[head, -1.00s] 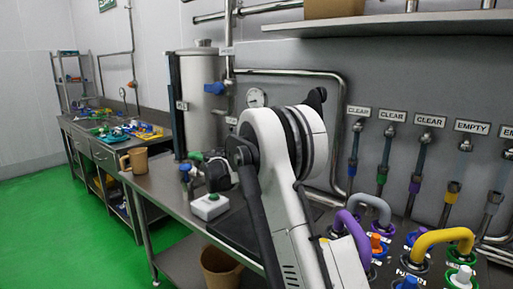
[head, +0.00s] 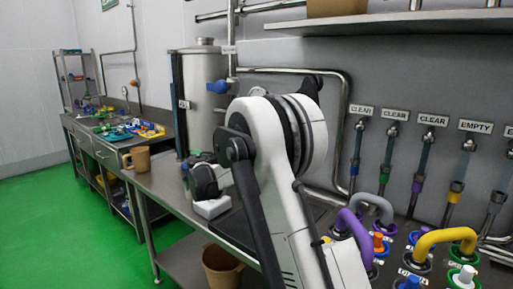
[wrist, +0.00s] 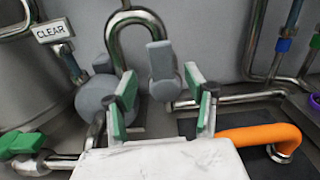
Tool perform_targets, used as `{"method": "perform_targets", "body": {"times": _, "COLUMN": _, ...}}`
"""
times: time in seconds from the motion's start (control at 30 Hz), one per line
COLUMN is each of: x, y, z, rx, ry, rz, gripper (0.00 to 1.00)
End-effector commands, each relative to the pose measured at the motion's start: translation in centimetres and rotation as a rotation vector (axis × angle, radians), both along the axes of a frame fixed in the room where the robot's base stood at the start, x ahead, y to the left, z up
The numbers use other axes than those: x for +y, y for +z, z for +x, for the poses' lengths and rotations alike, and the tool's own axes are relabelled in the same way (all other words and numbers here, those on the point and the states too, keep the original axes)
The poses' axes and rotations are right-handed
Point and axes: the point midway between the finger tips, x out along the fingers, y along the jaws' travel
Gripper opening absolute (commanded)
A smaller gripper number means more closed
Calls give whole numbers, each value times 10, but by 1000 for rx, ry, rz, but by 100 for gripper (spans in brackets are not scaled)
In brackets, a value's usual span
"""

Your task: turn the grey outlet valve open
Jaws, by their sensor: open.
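The grey valve handle (wrist: 160,58), an upright block on a round hub, shows in the wrist view in front of a curved steel pipe. I take it to be the outlet valve. My gripper (wrist: 160,84) is open, with its green-padded fingers apart to the left and right of the handle. The handle appears between the fingertips, and neither pad visibly touches it. How deep it sits between them is hard to tell. In the head view my arm hides the valve and the fingers.
A grey round body (wrist: 104,97) stands close to the left finger. A green-handled valve (wrist: 22,144) is at lower left, and an orange bent pipe (wrist: 262,136) is at right. The head view shows a steel tank (head: 202,120), a blue valve (head: 217,87) and coloured hose loops.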

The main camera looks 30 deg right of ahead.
Motion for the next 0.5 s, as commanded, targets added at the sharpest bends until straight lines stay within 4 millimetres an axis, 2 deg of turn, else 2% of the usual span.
{"method": "perform_targets", "body": {"times": 0.03, "x": 10, "y": 0, "z": -3, "rx": 0, "ry": 2, "rz": 0, "gripper": 49}}
{"method": "perform_targets", "body": {"times": 0.2, "x": 33, "y": 0, "z": -12, "rx": 0, "ry": 1, "rz": 0, "gripper": 49}}
{"method": "perform_targets", "body": {"times": 0.5, "x": 46, "y": 0, "z": -17, "rx": 0, "ry": 0, "rz": 0, "gripper": 49}}
